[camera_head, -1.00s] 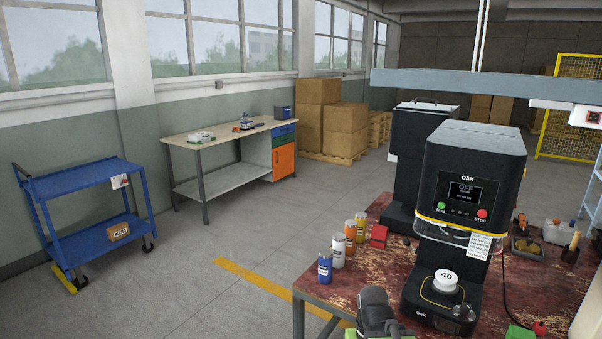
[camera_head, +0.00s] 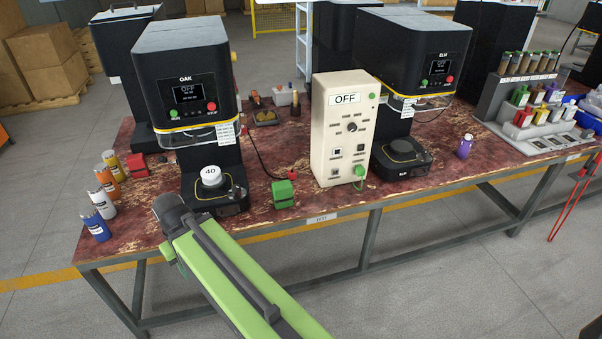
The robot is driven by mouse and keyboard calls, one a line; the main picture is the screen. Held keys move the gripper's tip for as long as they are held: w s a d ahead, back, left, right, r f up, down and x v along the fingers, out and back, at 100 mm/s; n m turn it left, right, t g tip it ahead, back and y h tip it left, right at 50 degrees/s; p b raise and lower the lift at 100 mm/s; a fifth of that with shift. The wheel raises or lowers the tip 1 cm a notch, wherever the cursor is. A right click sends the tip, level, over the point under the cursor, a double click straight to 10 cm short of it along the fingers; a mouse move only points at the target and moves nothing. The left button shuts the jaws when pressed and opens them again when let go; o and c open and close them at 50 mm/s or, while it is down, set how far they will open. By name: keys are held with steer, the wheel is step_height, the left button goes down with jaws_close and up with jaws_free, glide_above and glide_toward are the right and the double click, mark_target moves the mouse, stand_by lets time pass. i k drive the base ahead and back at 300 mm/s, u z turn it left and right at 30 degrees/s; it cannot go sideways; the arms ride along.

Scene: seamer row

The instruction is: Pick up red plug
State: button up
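A small red plug (camera_head: 293,174) lies on the worn red bench top (camera_head: 155,207), right of the OAK machine (camera_head: 188,80). A black cable runs from it up toward the OAK machine. It lies close behind a green block (camera_head: 284,194); I cannot tell whether they touch. A separate red block (camera_head: 137,165) sits left of the OAK machine. My green arm reaches in from the bottom, its dark joint in front of the bench's near edge. My gripper's fingers do not show.
A cream control box (camera_head: 345,130) reading OFF, with a green plug (camera_head: 359,172) at its front, stands right of the red plug. The ELM machine (camera_head: 415,60) is beyond it. Several small jars (camera_head: 97,228) line the bench's left end. A purple bottle (camera_head: 465,146) stands right.

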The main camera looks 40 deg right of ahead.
mark_target(292, 173)
steer(key=z, duration=2.3)
steer(key=k, duration=1.1)
steer(key=u, duration=1.5)
steer(key=i, duration=2)
steer(key=u, duration=0.05)
